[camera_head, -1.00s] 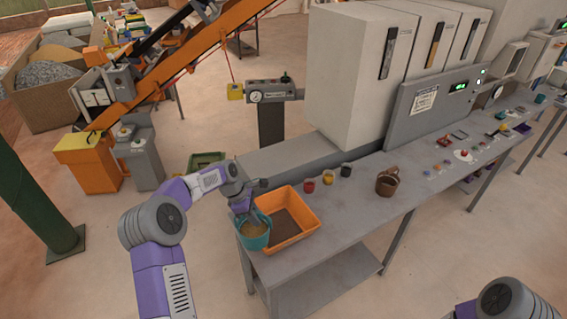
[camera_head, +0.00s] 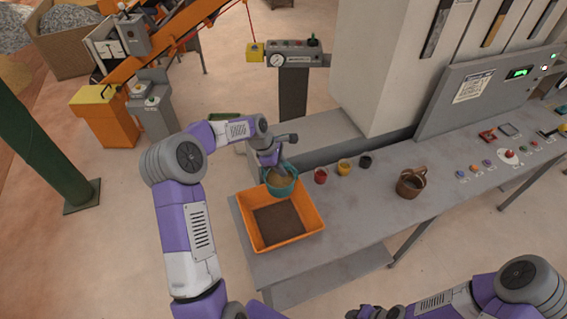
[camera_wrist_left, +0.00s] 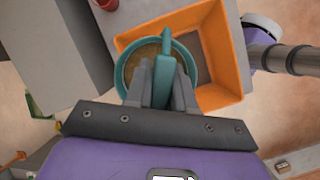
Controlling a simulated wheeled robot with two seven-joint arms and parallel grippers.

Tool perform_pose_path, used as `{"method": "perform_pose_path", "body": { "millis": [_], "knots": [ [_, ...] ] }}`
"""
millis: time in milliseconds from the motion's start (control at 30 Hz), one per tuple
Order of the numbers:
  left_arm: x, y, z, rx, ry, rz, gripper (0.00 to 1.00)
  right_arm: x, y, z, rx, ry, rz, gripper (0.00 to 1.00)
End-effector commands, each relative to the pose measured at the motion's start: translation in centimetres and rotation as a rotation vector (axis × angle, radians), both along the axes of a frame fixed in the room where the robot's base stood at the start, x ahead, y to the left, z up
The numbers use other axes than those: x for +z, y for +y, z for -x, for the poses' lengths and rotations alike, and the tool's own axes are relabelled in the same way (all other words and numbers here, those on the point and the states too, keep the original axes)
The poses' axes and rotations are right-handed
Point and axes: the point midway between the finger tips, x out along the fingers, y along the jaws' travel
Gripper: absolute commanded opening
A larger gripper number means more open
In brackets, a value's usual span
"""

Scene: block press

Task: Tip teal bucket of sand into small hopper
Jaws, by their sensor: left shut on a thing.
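The teal bucket (camera_head: 283,190) holds tan sand and shows at the back edge of the orange tray (camera_head: 243,222), overlapping its rim in the head view. My left gripper (camera_head: 270,162) is shut on the bucket's handle. In the left wrist view the teal handle (camera_wrist_left: 164,62) runs between the two grey fingers (camera_wrist_left: 162,88), and the bucket (camera_wrist_left: 121,72) looks roughly upright. It overlaps a corner of the tray (camera_wrist_left: 228,50) there. Brown material covers the tray's floor. I cannot tell which part is the small hopper. My right gripper (camera_head: 376,312) is only partly seen at the bottom edge.
On the grey table (camera_head: 350,220) stand a red cup (camera_head: 320,176), a yellow cup (camera_head: 344,167), a black cup (camera_head: 365,161) and a brown mug (camera_head: 410,183). A grey press cabinet (camera_head: 385,70) rises behind. An orange conveyor (camera_head: 165,45) is at the back left.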

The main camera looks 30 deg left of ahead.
Motion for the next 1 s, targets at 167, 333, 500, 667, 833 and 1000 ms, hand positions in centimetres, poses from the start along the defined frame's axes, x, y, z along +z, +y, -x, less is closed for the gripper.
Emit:
{"method": "perform_pose_path", "body": {
  "millis": [167,333,500,667,833,1000],
  "knots": [
    [0.1,-0.2,0.7,0.000,-0.112,-0.040,0.00,-0.1,0.0,0.0,0.000,-0.001,0.000,0.43],
    [-0.1,-0.4,1.3,0.000,-0.221,-0.080,0.00,-0.3,0.0,-0.1,0.000,-0.001,0.000,0.43],
    [-0.4,-0.7,2.0,0.000,-0.323,-0.117,0.00,-0.4,0.0,-0.1,0.000,-0.001,0.000,0.43],
    [-0.8,-1.0,2.5,-0.002,-0.410,-0.146,0.00,-0.2,0.0,-0.1,0.000,-0.001,0.000,0.43],
    [-1.4,-1.3,3.1,-0.005,-0.495,-0.174,0.00,0.1,0.0,-0.1,0.000,-0.001,0.000,0.43],
    [-2.2,-1.5,3.7,-0.004,-0.582,-0.205,0.00,-0.6,0.0,-0.1,-0.001,-0.002,0.000,0.43]
  ]
}}
